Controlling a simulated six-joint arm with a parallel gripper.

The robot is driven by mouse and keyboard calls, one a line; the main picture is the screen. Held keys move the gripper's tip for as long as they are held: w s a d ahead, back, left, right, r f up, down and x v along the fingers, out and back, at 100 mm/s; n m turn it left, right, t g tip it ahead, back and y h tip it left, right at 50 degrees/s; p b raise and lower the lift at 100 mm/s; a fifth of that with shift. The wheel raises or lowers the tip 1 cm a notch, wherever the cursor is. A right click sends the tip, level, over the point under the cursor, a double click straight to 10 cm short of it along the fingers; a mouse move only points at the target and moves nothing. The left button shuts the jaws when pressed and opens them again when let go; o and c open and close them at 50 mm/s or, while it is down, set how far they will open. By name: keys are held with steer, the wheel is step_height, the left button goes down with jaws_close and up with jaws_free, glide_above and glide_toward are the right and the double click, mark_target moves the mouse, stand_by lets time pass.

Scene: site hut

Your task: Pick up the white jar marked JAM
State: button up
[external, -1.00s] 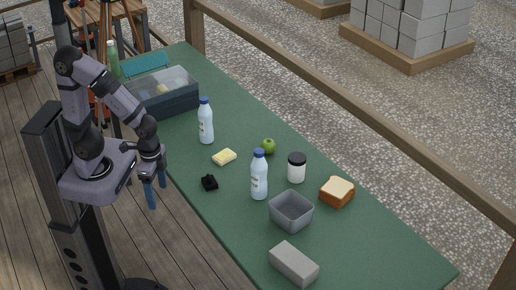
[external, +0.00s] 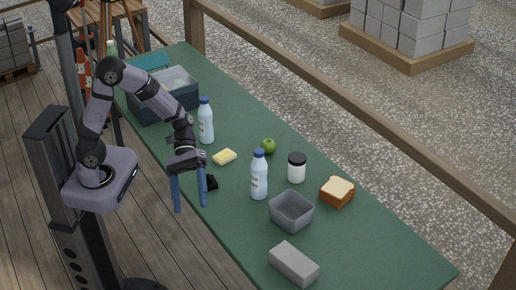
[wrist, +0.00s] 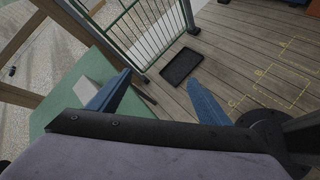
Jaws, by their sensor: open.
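A white jar with a black lid (external: 297,168) stands upright on the green table, right of a bottle and left of the bread. Its marking is too small to read. My gripper (external: 190,209) is open and empty, its blue fingers pointing down near the table's left edge, well to the left of the jar. The wrist view shows the two blue fingers (wrist: 156,98) apart with nothing between them; the jar does not show there.
Close to the jar stand a white bottle with a blue cap (external: 259,176), a green apple (external: 268,146), a bread loaf (external: 337,192) and a grey bin (external: 291,212). A second bottle (external: 205,122), a sponge (external: 224,157) and a grey block (external: 293,264) are farther off. The table's right end is clear.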

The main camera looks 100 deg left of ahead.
steer(key=w+a+r+n+t+b, duration=0.1)
steer(key=w+a+r+n+t, duration=0.2)
steer(key=w+a+n+t, duration=0.4)
steer(key=w+a+r+n+t+y+b, duration=0.2)
steer(key=a+n+t+y, duration=0.25)
steer(key=a, duration=0.85)
steer(key=w+a+r+n+t+y+b, duration=0.1)
steer(key=w+a+r+n+t+y, duration=0.25)
steer(key=a, duration=0.85)
steer(key=n+g+b, duration=0.1)
steer(key=n+b, duration=0.3)
steer(key=b, duration=0.6)
glide_toward(292, 156)
steer(key=w, duration=0.2)
steer(key=shift+w+d+f+h, duration=0.2)
steer(key=shift+w+d+h, duration=0.1)
steer(key=shift+w+d+p, duration=0.2)
steer(key=shift+w+p, duration=0.15)
steer(key=shift+w, duration=1.45)
steer(key=shift+w+d+p, duration=0.15)
steer(key=shift+w+p, duration=0.2)
steer(key=shift+w, duration=1.5)
steer(key=shift+c, duration=0.4)
steer(key=c, duration=1.7)
steer(key=shift+r, duration=5.05)
